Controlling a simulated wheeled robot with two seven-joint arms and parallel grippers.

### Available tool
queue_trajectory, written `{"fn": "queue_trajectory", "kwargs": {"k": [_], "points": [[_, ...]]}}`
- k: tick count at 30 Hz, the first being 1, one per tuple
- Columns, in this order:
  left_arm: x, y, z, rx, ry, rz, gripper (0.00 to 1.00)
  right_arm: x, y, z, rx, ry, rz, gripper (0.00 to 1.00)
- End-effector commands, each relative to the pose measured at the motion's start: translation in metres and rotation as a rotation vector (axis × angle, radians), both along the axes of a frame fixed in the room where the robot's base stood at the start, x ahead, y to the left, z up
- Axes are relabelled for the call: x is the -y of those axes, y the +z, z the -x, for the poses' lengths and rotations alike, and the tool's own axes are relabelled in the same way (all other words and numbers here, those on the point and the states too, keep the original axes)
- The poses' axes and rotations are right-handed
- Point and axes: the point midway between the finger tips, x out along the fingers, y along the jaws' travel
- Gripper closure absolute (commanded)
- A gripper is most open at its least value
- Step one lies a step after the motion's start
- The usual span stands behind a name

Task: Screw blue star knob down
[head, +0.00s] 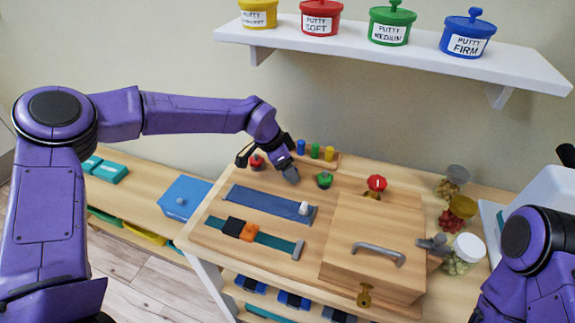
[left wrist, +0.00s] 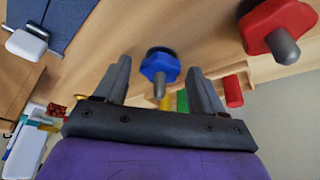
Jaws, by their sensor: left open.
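The blue star knob (left wrist: 160,68) shows in the left wrist view, with a grey stud end pointing towards the camera. It stands between the two fingers of my left gripper (left wrist: 158,70), with a gap visible on each side. The gripper is open. In the head view my left gripper (head: 290,175) is low over the wooden board, between a red knob (head: 256,162) and a green knob (head: 323,180); it hides the blue knob there. The red knob also shows in the left wrist view (left wrist: 278,25). My right gripper cannot be made out.
Blue, green and yellow pegs (head: 315,151) stand behind the gripper. A blue strap panel (head: 268,205) lies in front. A wooden box (head: 345,235) with a grey handle and a red valve-like knob (head: 376,183) are to the right. A shelf (head: 400,50) with putty tubs hangs above.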

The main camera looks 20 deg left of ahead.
Motion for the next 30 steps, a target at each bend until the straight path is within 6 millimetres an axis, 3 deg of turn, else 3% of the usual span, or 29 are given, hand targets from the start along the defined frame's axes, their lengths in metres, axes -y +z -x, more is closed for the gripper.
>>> {"fn": "queue_trajectory", "kwargs": {"k": [2,7,20,30], "points": [[0.0,0.0,0.0,0.0,0.0,0.0,0.31,0.0,0.0,0.0,0.0,0.0,0.0,0.57],[-0.001,0.0,0.0,0.0,0.0,0.0,0.86,0.0,0.0,0.0,0.0,0.0,0.0,0.57],[-0.002,0.001,0.0,-0.001,-0.068,0.001,0.87,0.0,0.003,0.0,0.0,0.0,0.0,0.57],[-0.002,0.002,-0.002,-0.002,-0.329,0.001,0.87,0.0,0.012,0.0,0.0,0.0,0.0,0.57]]}}
